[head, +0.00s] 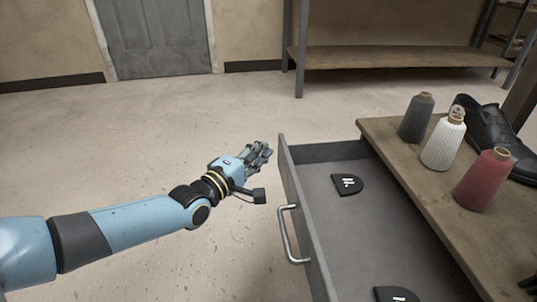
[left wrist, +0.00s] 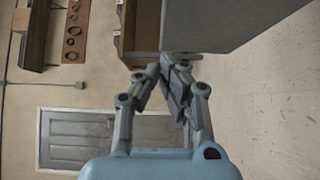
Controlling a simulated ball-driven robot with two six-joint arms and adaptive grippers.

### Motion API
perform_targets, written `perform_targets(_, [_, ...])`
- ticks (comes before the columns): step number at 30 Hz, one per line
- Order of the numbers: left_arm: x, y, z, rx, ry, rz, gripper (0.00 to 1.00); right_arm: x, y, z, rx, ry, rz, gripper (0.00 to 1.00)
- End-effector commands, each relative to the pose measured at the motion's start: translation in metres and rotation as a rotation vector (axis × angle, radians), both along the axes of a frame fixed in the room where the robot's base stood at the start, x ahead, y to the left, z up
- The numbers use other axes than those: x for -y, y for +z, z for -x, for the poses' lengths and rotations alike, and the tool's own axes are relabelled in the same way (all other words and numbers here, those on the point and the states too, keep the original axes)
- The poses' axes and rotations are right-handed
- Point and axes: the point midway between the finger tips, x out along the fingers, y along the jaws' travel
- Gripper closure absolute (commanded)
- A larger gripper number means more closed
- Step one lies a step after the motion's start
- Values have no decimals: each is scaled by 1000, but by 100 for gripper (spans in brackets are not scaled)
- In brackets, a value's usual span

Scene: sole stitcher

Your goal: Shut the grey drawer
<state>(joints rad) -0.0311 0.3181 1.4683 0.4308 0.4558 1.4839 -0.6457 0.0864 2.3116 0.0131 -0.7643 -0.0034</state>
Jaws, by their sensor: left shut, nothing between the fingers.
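The grey drawer (head: 338,222) stands pulled open from the wooden bench (head: 378,132) in the head view. Its front panel faces left and carries a bar handle (head: 288,236). Two black heel-shaped pieces lie in it, one near the back (head: 347,181) and one at the near end (head: 396,294). My left gripper (head: 264,150) is shut and empty, just left of the drawer's far front corner; I cannot tell whether it touches. In the left wrist view my left gripper's fingertips (left wrist: 167,62) are together beside a grey panel, likely the drawer (left wrist: 215,25). My right gripper is not in view.
On the bench stand a dark grey spool (head: 416,118), a white spool (head: 443,142) and a red spool (head: 484,180), with a black shoe (head: 490,128) behind. A wooden shelf (head: 400,58) and a grey door (head: 158,38) are at the back. The floor left of the drawer is clear.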

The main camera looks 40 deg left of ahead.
Motion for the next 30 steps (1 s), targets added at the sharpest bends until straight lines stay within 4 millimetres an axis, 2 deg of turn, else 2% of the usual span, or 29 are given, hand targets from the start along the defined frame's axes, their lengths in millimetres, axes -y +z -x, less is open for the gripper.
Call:
perform_targets(6, [12,0,-14,1,0,-1,100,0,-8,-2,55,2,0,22])
perform_targets(22, [17,0,-19,1,0,-1,100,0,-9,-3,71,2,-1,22])
perform_targets(30, [41,0,-48,3,1,2,100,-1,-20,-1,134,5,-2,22])
